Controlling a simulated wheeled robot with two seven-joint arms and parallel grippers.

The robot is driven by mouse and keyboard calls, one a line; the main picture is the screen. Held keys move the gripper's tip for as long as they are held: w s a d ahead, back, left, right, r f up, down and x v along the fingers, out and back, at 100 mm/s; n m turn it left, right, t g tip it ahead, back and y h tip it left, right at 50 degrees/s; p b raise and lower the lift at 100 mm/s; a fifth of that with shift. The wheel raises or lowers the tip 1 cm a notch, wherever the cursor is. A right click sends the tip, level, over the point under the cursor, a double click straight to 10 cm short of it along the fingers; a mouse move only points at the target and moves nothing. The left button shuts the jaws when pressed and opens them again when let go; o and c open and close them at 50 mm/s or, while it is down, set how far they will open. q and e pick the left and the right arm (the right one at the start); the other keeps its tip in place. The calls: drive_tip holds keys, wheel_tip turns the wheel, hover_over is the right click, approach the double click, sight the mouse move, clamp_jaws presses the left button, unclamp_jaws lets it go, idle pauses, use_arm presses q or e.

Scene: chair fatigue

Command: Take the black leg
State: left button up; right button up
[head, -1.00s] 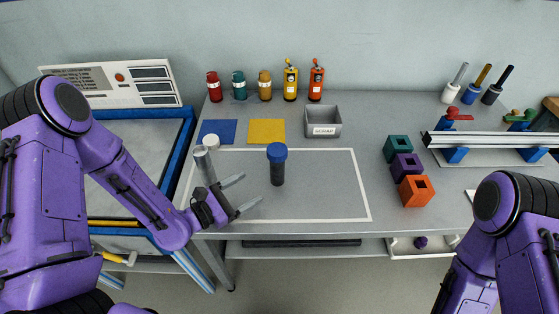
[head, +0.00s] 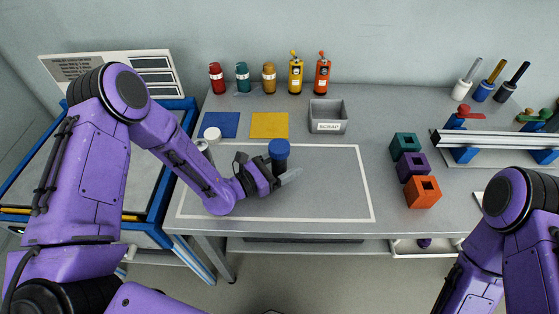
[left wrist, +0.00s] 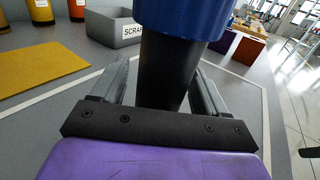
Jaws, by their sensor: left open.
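The black leg (head: 279,163) stands upright on the grey table inside the white outline, with a blue cap on top. In the left wrist view the leg (left wrist: 165,70) rises between the two fingers, its blue cap (left wrist: 185,15) cut off by the top edge. My left gripper (head: 287,178) is open, with its fingers on either side of the black shaft. Whether they touch it cannot be told. My arm hides the leg's lower part in the head view. A grey leg with a white cap (head: 212,134) stands to the left, partly behind my arm. My right gripper is out of view.
A blue mat (head: 221,124), a yellow mat (head: 269,125) and a grey SCRAP bin (head: 328,117) lie behind the leg. Several bottles line the back. Teal, purple and orange blocks (head: 422,192) stand to the right. The outlined area right of the leg is clear.

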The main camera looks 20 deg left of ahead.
use_arm(q)
drive_tip(key=c, duration=1)
drive_tip(key=shift+c, duration=1.2)
